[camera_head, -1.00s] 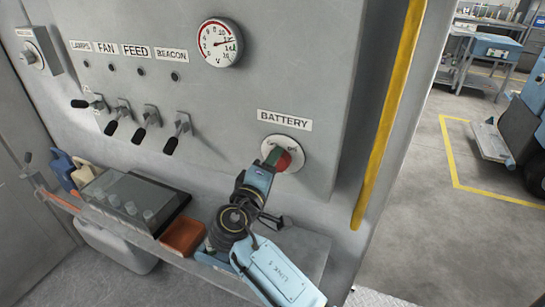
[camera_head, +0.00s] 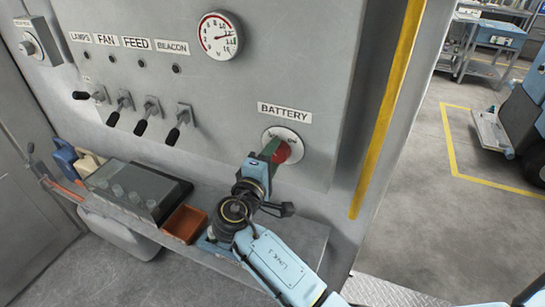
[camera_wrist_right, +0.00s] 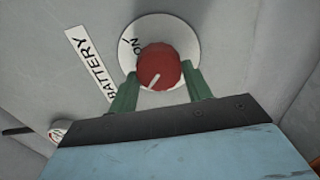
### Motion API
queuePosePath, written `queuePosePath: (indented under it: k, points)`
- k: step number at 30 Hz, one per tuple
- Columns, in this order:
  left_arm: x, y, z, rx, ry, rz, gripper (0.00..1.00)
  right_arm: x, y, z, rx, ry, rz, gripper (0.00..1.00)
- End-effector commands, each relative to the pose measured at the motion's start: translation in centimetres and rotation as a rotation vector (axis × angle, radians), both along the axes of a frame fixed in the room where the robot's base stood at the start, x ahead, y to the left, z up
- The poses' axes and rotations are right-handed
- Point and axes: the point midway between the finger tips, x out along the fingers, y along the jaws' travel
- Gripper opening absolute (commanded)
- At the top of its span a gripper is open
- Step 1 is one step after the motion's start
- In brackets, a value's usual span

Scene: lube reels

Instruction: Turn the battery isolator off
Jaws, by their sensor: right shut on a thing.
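The battery isolator is a red round knob (camera_head: 282,152) on a white disc (camera_head: 295,139) below the BATTERY label (camera_head: 284,112) on the grey panel. In the right wrist view the red knob (camera_wrist_right: 160,67) has a white pointer line, and the letters ON show on the disc beside it. My right gripper (camera_head: 270,149) has its green fingers on either side of the knob, shut on it. The wrist hides part of the knob in the head view. My left gripper is not in view.
Several toggle switches (camera_head: 147,120) and a round gauge (camera_head: 219,36) are to the left on the panel. Below, a shelf holds a dark lidded box (camera_head: 138,190) and an orange tray (camera_head: 185,223). A yellow strip (camera_head: 385,115) runs along the panel's right edge.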

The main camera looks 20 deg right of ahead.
Motion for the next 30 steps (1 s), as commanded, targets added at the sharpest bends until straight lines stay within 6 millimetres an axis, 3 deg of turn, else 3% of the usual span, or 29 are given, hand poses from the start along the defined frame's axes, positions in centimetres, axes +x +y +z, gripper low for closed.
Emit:
queuePosePath:
  k: [1, 5, 17, 30]
  points:
    - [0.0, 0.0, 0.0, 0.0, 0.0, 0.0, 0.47, 0.0, 0.0, -0.1, -0.004, 0.004, 0.001, 0.53]
    - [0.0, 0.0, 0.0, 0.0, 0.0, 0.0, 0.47, 0.0, 0.0, -0.1, -0.003, 0.003, 0.0, 0.7]
    - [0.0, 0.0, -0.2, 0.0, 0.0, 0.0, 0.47, -0.5, 0.6, -0.2, 0.0, 0.001, 0.002, 0.71]
    - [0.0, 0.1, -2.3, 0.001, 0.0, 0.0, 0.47, -6.9, 7.0, -0.3, 0.002, 0.004, 0.003, 0.71]
